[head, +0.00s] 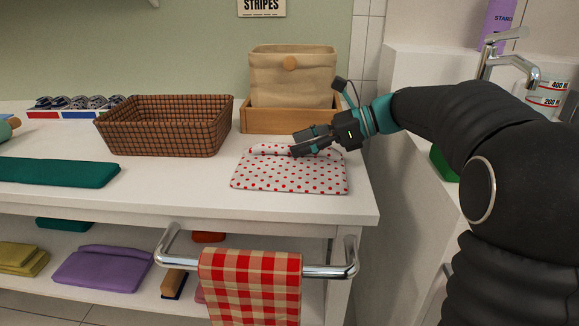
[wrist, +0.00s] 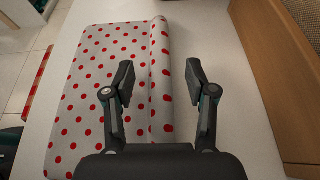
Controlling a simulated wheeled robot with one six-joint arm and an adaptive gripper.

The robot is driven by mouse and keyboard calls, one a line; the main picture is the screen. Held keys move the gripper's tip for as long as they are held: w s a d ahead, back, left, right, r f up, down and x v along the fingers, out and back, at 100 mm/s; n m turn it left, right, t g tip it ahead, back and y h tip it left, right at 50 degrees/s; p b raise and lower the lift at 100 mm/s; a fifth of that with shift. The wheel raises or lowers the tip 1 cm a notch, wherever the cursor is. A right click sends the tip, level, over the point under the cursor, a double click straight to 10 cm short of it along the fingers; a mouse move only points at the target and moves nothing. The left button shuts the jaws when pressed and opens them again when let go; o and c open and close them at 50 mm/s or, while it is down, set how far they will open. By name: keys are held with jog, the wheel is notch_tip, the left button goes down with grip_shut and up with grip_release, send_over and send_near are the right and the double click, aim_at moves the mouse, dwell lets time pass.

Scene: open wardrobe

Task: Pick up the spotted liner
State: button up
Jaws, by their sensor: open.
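The spotted liner (head: 290,176) is a flat white cloth with red dots, lying on the white shelf top near its right end. Its back edge has a raised fold. It also shows in the wrist view (wrist: 106,82), with the fold (wrist: 160,70) running along its right side. My gripper (head: 297,145) is over the liner's back edge in the head view. In the wrist view my open fingers (wrist: 158,82) stand on either side of the fold, with nothing clamped between them. I cannot tell whether the fingertips touch the liner.
A wooden box (head: 275,121) with a beige fabric bin (head: 291,80) stands just behind the liner. A brown checked basket (head: 165,128) is to the left, and a green folded cloth (head: 62,172) lies farther left. A chrome rail (head: 330,271) with a checked towel (head: 250,285) is in front.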

jog(key=shift+x, duration=1.25)
grip_shut()
jog(key=shift+r, duration=0.15)
